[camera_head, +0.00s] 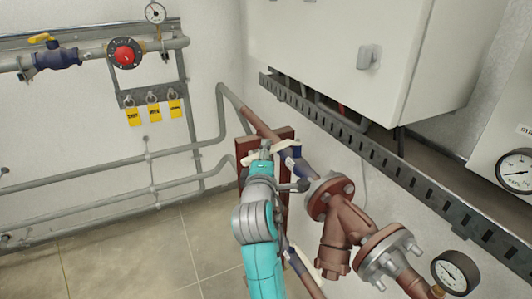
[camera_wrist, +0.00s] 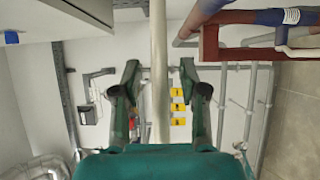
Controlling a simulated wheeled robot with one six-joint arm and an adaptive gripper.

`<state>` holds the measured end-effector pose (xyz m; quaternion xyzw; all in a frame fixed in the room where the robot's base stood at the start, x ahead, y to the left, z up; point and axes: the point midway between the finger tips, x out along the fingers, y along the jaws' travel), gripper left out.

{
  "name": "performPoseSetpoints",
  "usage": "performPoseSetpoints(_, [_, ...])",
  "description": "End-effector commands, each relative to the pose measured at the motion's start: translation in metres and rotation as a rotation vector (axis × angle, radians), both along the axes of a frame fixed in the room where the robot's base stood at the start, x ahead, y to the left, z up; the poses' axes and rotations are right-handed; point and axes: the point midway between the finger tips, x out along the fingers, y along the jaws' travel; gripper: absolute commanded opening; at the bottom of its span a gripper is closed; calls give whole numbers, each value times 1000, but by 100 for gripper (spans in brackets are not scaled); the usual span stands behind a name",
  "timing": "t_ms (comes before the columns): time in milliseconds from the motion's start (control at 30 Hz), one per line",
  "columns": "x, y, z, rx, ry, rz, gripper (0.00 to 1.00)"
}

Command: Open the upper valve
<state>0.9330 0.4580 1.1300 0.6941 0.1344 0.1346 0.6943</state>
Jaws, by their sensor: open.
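My gripper (camera_head: 262,153) is at this lever in the head view, partly hidden by my own wrist. In the wrist view my gripper (camera_wrist: 158,85) is open, with a long pale bar (camera_wrist: 158,60) running between its fingers. The bar looks like the valve lever. Gaps show on both sides, and contact does not show. A labelled blue valve body (camera_wrist: 282,17) is at the upper right.
A lower blue valve (camera_head: 291,257) is below right. A flanged pipe (camera_head: 340,225) is to the right, and a white cabinet (camera_head: 330,45) hangs above. Open floor (camera_head: 110,255) lies at the left.

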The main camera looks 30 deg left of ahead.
Motion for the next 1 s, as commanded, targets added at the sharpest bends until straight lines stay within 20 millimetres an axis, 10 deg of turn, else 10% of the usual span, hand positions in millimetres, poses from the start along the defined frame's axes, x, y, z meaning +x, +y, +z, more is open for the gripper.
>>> performPoseSetpoints(400, [8, 3, 0, 0, 0, 0, 43])
performPoseSetpoints(600, [8, 3, 0, 0, 1, 1, 0])
performPoseSetpoints(1000, [8, 1, -1, 0, 2, 10, 0])
